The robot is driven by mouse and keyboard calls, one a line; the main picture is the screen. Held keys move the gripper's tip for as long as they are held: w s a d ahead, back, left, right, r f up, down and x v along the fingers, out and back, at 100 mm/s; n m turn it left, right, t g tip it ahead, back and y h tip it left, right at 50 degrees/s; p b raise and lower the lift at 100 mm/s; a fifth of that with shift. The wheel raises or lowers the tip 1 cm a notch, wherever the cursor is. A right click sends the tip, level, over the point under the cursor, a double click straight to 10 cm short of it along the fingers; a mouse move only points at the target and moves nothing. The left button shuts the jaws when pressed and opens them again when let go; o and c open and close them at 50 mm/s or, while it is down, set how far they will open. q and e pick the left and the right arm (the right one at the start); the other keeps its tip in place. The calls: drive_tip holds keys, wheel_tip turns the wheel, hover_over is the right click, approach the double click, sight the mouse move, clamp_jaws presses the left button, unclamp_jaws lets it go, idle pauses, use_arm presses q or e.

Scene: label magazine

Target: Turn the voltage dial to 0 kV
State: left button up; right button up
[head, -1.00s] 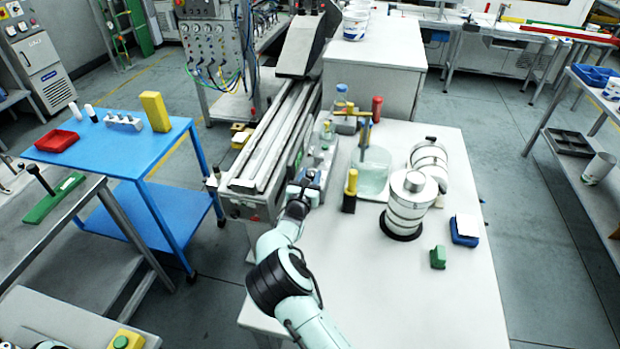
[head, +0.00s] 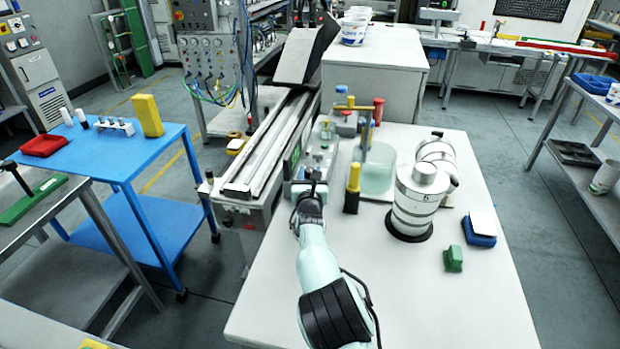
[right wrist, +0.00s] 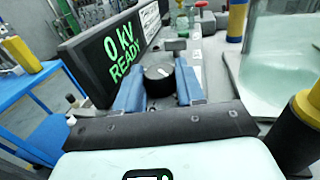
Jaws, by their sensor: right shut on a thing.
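The voltage dial (right wrist: 159,79) is a round black knob with a white mark, seen in the right wrist view on a grey unit. Beside it a dark display (right wrist: 112,48) reads "0 kV READY" in green. My right gripper (right wrist: 158,84) has its blue fingers on both sides of the dial and is shut on it. In the head view my right gripper (head: 311,178) is at the near end of the unit and mostly hides the dial. My left gripper is not in view.
A black-and-yellow tool (head: 352,190) stands close to the right of my gripper, with a glass tank (head: 378,172) behind it. A white-and-metal cylinder stack (head: 418,205) and a green block (head: 453,259) are further right. The table's front (head: 440,315) is clear.

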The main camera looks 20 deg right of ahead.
drive_tip(key=o, duration=1)
drive_tip(key=shift+w, duration=0.15)
drive_tip(key=b+v, duration=0.1)
drive_tip(key=v, duration=1.2)
drive_tip(key=shift+s+r, duration=0.1)
drive_tip(key=shift+s, duration=0.1)
drive_tip(key=shift+a, duration=0.1)
